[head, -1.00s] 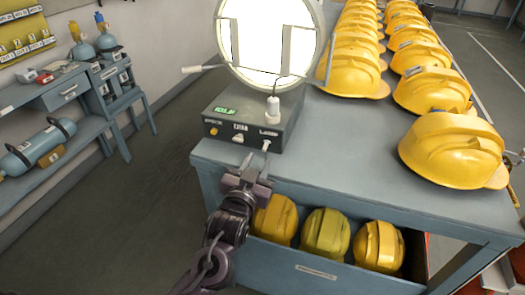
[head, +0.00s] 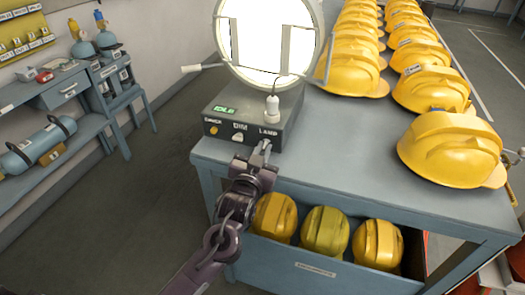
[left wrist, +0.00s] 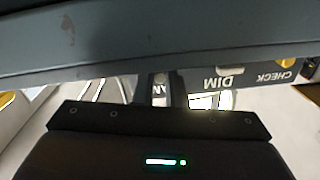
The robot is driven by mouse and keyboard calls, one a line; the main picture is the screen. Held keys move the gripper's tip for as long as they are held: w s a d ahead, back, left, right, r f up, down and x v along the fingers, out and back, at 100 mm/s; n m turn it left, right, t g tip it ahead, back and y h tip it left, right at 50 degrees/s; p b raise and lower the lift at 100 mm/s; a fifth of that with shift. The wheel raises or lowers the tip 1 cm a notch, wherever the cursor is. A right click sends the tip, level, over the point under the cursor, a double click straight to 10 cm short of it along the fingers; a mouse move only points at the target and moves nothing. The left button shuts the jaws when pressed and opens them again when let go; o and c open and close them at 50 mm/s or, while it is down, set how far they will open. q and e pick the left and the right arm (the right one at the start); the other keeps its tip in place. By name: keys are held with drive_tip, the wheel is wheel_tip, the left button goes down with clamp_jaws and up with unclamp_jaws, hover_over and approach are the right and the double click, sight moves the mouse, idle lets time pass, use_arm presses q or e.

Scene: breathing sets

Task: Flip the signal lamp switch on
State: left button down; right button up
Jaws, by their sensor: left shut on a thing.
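The signal lamp (head: 268,45) stands on the near left of the table, with a large round bright white face. Its dark control box (head: 225,128) carries CHECK, DIM and LAMP labels. The lamp switch (head: 266,144) is a small pale lever under the LAMP label. My left gripper (head: 261,156) is at this lever, shut on it, at the box's front. In the left wrist view the fingers (left wrist: 160,92) close just beside the DIM label, in front of the LAMP label; the lever is mostly hidden between them. My right gripper is not in view.
The DIM knob (head: 238,137) and orange CHECK button (head: 214,130) sit just left of the lever. Yellow helmets (head: 455,150) line the table (head: 345,150) to the right. More helmets lie in the open drawer (head: 315,275) below my gripper.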

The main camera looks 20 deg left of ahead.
use_arm(q)
drive_tip(key=shift+f+t+b, duration=0.5)
drive_tip(key=shift+b, duration=0.75)
drive_tip(key=shift+r+t+b, duration=0.1)
drive_tip(key=shift+t+b, duration=0.2)
drive_tip(key=shift+r, duration=0.1)
drive_tip(key=c, duration=1.5)
unclamp_jaws()
